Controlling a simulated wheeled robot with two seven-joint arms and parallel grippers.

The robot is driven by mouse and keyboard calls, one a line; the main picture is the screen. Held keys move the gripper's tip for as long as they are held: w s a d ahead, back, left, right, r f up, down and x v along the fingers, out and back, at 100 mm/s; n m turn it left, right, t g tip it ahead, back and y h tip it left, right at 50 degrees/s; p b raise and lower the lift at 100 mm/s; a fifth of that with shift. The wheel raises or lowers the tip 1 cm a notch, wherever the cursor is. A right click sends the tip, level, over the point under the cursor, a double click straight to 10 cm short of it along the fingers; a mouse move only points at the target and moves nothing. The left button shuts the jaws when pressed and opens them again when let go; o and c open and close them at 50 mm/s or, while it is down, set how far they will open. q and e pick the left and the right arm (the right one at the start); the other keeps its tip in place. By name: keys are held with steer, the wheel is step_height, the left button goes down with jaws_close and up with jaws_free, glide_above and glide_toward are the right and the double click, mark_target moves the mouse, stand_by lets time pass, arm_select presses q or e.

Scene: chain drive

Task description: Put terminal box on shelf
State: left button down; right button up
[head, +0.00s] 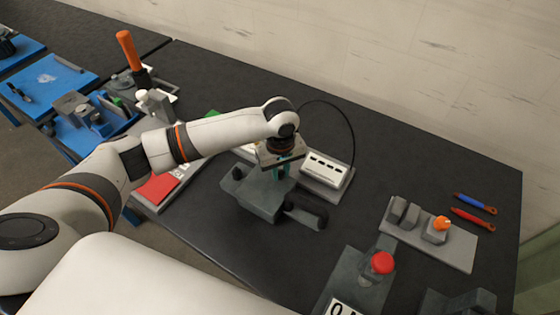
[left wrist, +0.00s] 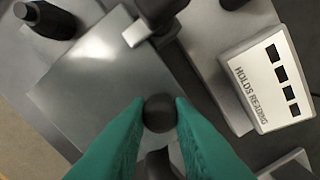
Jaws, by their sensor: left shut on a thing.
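My left gripper (head: 281,173) is over a grey metal fixture (head: 255,195) in the middle of the black table. In the left wrist view its teal fingers (left wrist: 160,115) are shut on a dark round knob (left wrist: 159,112). What the knob belongs to below is partly hidden by the fingers. A white box (head: 325,168) with several dark slots stands just right of the fixture; in the left wrist view it reads "HOLDS READING" (left wrist: 265,75). I cannot tell whether any of these is the terminal box. No shelf is recognisable. My right gripper is not in view.
A grey plate with blocks and an orange knob (head: 442,223) is at the right, with blue (head: 475,203) and red (head: 472,218) tools beyond it. A red button (head: 382,262) stands in front. An orange-handled lever (head: 129,50) stands far left. The table's back right is clear.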

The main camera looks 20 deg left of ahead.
arm_select(q)
steer(key=shift+w+f, duration=0.1)
steer(key=shift+f, duration=1.15)
steer(key=c, duration=1.6)
jaws_free()
steer(key=shift+f, duration=0.2)
steer(key=o, duration=0.3)
steer(key=shift+r, duration=0.15)
